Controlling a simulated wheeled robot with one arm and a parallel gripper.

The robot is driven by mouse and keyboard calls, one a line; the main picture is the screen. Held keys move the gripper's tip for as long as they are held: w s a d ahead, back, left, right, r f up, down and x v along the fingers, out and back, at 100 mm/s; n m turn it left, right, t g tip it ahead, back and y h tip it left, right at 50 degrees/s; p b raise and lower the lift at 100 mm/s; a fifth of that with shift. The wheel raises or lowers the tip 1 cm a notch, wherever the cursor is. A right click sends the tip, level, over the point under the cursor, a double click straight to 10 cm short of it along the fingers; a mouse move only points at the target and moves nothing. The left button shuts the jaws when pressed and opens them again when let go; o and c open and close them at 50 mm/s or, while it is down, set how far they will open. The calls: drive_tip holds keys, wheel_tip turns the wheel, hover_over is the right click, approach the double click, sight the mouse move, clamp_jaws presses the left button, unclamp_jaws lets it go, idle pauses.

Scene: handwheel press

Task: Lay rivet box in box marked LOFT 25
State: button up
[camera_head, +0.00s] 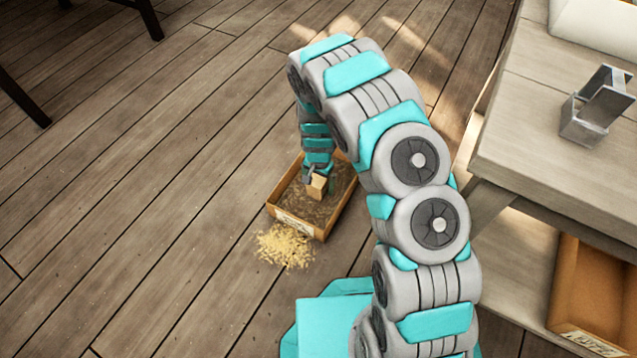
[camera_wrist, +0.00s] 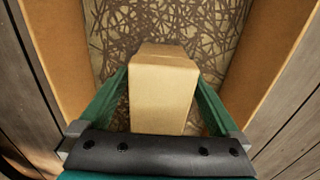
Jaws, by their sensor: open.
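The rivet box, a small plain tan carton (camera_head: 318,186), is inside a shallow orange-brown open box (camera_head: 325,228) on the floor. The label on that box's near wall is too small to read. In the wrist view the carton (camera_wrist: 162,95) stands between the two green fingers of my gripper (camera_wrist: 160,78), over the patterned bottom of the open box, whose side wall (camera_wrist: 268,60) shows at the right. My gripper is open around the carton, low inside the box. Whether the fingers touch the carton, I cannot tell.
Yellowish shavings (camera_head: 284,246) lie on the floor at the box's near side. A wooden workbench (camera_head: 540,150) at the right carries a grey metal bracket (camera_head: 597,105). Another orange box (camera_head: 592,300) with an unreadable label sits below it.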

wheel_tip(320, 180, up, 12)
drive_tip(key=shift+r+p, duration=0.15)
drive_tip(key=shift+p, duration=0.7)
